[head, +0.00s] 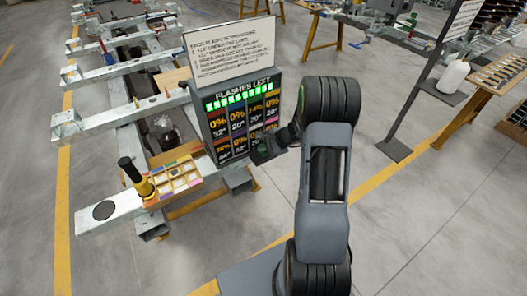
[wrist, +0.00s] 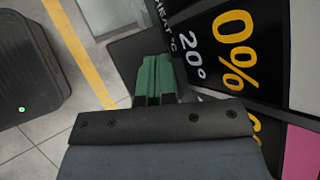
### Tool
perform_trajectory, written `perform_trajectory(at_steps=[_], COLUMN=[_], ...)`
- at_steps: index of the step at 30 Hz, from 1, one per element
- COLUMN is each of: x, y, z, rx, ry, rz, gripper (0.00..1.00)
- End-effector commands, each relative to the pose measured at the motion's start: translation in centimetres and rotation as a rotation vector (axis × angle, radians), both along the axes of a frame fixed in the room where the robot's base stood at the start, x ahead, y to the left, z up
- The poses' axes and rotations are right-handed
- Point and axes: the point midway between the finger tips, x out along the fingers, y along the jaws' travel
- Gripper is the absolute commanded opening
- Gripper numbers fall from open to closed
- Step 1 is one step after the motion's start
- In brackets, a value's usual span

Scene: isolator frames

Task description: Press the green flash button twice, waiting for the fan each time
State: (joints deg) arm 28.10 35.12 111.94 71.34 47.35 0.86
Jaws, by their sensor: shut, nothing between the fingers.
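The dark display panel (head: 240,112) stands upright on the bench in the head view, headed "FLASHES LEFT" over a row of green bars. Below are coloured percentages and degree readings. My gripper (head: 262,152) is at the panel's lower right edge, in front of it. In the wrist view its green fingers (wrist: 153,80) are shut together with nothing between them. The panel (wrist: 225,50) fills the right side there, showing "0%" and "20°". I cannot make out the green flash button or the fan in either view. I cannot tell whether my fingertips touch the panel.
A white sign (head: 230,52) with small text stands above the panel. A tray of coloured tiles (head: 176,180) and a black-handled yellow-based tool (head: 136,178) are at its left. Metal beams (head: 110,120) run behind. A white bottle (head: 454,76) stands at the right.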

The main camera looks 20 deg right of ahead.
Motion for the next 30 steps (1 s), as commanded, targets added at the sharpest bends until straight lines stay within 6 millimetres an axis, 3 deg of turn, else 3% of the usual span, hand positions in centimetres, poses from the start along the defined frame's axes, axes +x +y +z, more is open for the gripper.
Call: perform_trajectory(at_steps=[18, 30], x=[0.0, 0.0], y=[0.0, 0.0], z=[2.0, 2.2], rx=[0.0, 0.0], ry=[0.001, 0.001], rz=[0.0, 0.001], gripper=[0.0, 0.0])
